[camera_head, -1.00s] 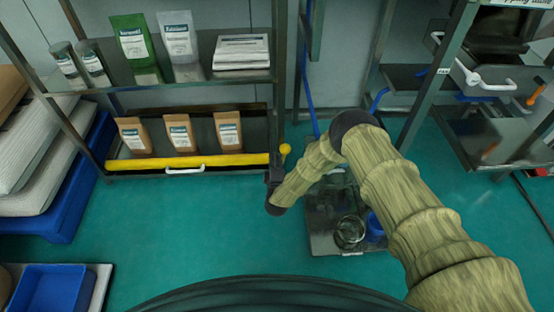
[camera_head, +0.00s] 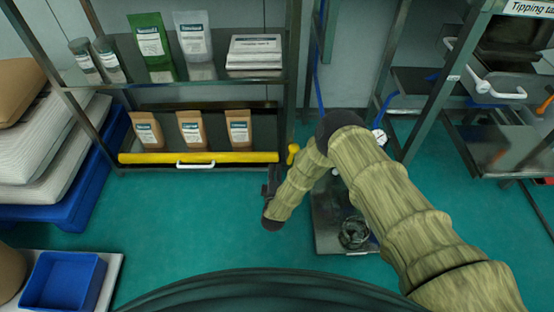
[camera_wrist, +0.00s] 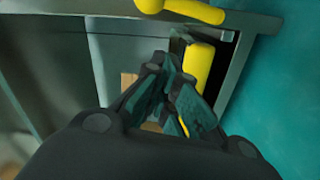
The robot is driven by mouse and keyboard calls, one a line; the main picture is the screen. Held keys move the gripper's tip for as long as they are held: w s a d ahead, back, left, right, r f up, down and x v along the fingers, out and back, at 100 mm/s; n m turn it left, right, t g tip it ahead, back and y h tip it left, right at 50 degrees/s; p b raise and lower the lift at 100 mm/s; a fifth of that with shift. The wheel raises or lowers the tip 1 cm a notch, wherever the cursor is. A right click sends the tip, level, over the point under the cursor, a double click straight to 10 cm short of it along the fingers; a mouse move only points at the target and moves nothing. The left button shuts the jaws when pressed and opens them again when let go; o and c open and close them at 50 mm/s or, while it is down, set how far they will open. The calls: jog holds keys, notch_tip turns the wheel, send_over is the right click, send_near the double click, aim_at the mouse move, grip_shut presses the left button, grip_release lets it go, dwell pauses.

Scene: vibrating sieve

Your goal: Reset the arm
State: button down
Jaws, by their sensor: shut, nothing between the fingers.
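My arm, in a tan ribbed sleeve, is bent in the middle of the head view. My gripper (camera_head: 269,182) hangs at its end, just right of the shelf's yellow front bar (camera_head: 200,157). In the wrist view my gripper (camera_wrist: 168,68) has its dark fingers drawn together, with nothing held. The yellow bar also shows behind the fingers in the wrist view (camera_wrist: 199,68). I cannot tell how far the fingers are from the shelf frame.
The metal shelf holds brown pouches (camera_head: 191,130), a green bag (camera_head: 150,45) and jars (camera_head: 109,60). A yellow knob (camera_head: 293,153) is close beside my arm. A low cart with a glass vessel (camera_head: 353,232) stands below my arm.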

jog(key=shift+s+d+p, duration=0.15)
jog(key=shift+s+p, duration=0.2)
jog(key=shift+s, duration=1.5)
jog(key=s+d+f+m+g, duration=0.2)
jog(key=s+d+m+g, duration=0.25)
jog(key=s+d, duration=0.4)
jog(key=s+d+f+m+g, duration=0.3)
jog(key=s+d+g, duration=0.2)
jog(key=s+d, duration=0.3)
jog(key=s+d+r+m+g, duration=0.3)
jog(key=s+d, duration=0.1)
jog(key=s, duration=0.5)
jog(key=s+d+r+m+g+h, duration=0.1)
jog(key=s+d+r+m+g, duration=0.25)
jog(key=s, duration=0.55)
jog(key=s+d+r+m+g, duration=0.2)
jog(key=s+d+r+m, duration=0.15)
jog(key=s+d, duration=0.4)
notch_tip(320, 180, up, 31)
jog(key=s+a+p, duration=0.1)
jog(key=s+p, duration=0.1)
jog(key=p, duration=2.8)
jog(key=shift+a+n, duration=0.3)
jog(key=shift+n, duration=0.05)
jog(key=shift+f, duration=0.1)
